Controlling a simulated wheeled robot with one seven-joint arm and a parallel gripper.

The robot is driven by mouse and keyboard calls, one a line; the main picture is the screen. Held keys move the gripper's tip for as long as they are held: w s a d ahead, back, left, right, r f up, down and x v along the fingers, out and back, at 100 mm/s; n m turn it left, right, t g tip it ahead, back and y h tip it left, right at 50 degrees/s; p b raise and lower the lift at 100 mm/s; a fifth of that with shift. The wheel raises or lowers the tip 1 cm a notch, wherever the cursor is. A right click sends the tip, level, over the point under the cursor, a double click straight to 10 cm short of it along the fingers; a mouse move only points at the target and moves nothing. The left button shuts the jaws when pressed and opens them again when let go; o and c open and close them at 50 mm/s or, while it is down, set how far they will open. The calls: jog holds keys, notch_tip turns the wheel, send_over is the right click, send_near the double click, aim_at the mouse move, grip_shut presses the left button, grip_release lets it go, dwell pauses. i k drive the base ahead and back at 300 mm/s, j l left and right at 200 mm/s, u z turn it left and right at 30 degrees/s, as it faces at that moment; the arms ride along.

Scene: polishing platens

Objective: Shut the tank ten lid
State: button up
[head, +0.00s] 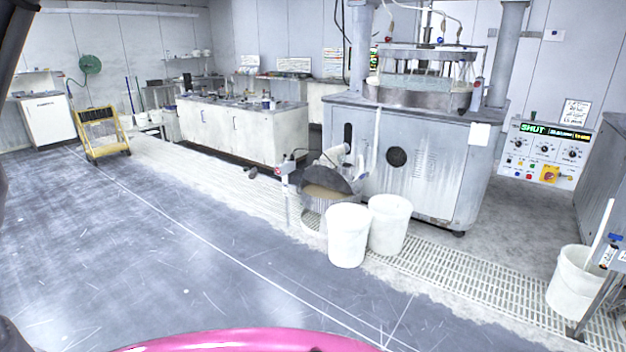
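No label for tank ten can be read, so I cannot tell which vessel it is. A round grey tank (322,208) stands left of the big machine, with brownish contents showing at its top. A grey plate, perhaps its lid (345,184), sits at the tank's upper right edge and seems tilted; I cannot tell how it is fixed. My gripper is not in view.
Two white buckets (347,236) (389,224) stand in front of the tank. A floor grate (470,285) runs past them. A control panel (545,152) displays "SHUT". A yellow cart (102,133) stands far left. Open blue-grey floor (150,250) lies at left.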

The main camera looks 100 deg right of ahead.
aim_at(319, 174)
jog(key=z, duration=3.65)
jog(key=i+j, duration=0.15)
jog(key=i, duration=0.4)
jog(key=i+j+z, duration=0.1)
jog(key=i, duration=0.4)
jog(key=i+j, duration=0.25)
jog(key=i, duration=0.25)
jog(key=i+j+z, duration=0.1)
jog(key=i, duration=0.45)
jog(key=i+j, duration=0.3)
jog(key=i, duration=0.2)
jog(key=i+j+z, duration=0.1)
jog(key=i, duration=0.4)
jog(key=i+j, duration=0.4)
jog(key=i+l+z, duration=0.05)
jog(key=i, duration=0.1)
